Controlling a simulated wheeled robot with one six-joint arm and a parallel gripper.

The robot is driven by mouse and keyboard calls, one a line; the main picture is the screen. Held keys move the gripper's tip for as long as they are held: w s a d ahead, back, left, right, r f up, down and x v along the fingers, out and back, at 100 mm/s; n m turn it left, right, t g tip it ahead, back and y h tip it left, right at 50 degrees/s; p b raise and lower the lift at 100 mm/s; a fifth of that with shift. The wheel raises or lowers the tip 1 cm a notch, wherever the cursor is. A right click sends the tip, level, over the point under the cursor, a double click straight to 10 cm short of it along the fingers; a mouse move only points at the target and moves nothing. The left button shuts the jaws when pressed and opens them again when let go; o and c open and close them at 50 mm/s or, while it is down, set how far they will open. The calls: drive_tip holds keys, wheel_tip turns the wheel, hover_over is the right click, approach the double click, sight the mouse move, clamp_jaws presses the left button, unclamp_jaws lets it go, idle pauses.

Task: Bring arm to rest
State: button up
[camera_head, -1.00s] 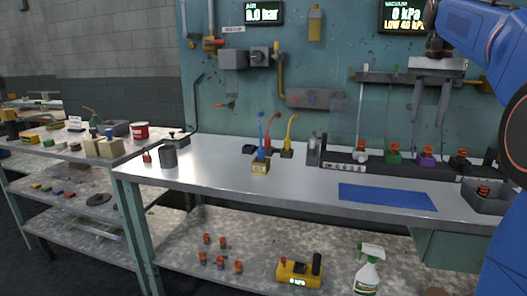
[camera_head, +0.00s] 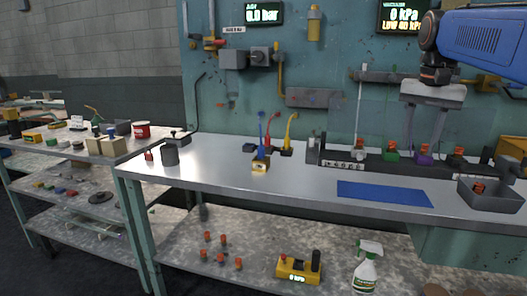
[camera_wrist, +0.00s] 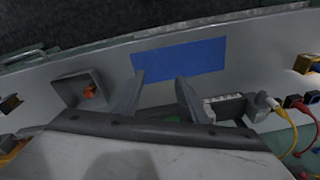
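My gripper (camera_head: 424,140) hangs from the blue arm at the upper right of the head view, in front of the back panel and above the rear of the bench (camera_head: 225,180). Its two grey fingers point down and stand apart with nothing visible between them. In the wrist view the fingers of my gripper (camera_wrist: 160,98) are also apart and empty, with the blue mat (camera_wrist: 180,60) beyond them.
A grey bin (camera_head: 490,198) with an orange-topped part inside stands at the bench's right end. A rack (camera_head: 345,164) with coloured fittings runs along the back. Red, blue and yellow hoses stand mid-bench. The blue mat (camera_head: 385,194) is bare.

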drive_tip(key=s+a+f+n+t, duration=0.1)
drive_tip(key=s+a+f+n, duration=0.2)
drive_tip(key=s+f, duration=0.8)
drive_tip(key=s+a+f+n+t, duration=0.2)
drive_tip(key=s+a+f+n, duration=0.2)
drive_tip(key=s+f, duration=0.7)
wheel_tip(320, 180, down, 6)
drive_tip(key=shift+s+a+f, duration=0.1)
drive_tip(key=shift+s+a, duration=0.25)
drive_tip(key=shift+a, duration=0.9)
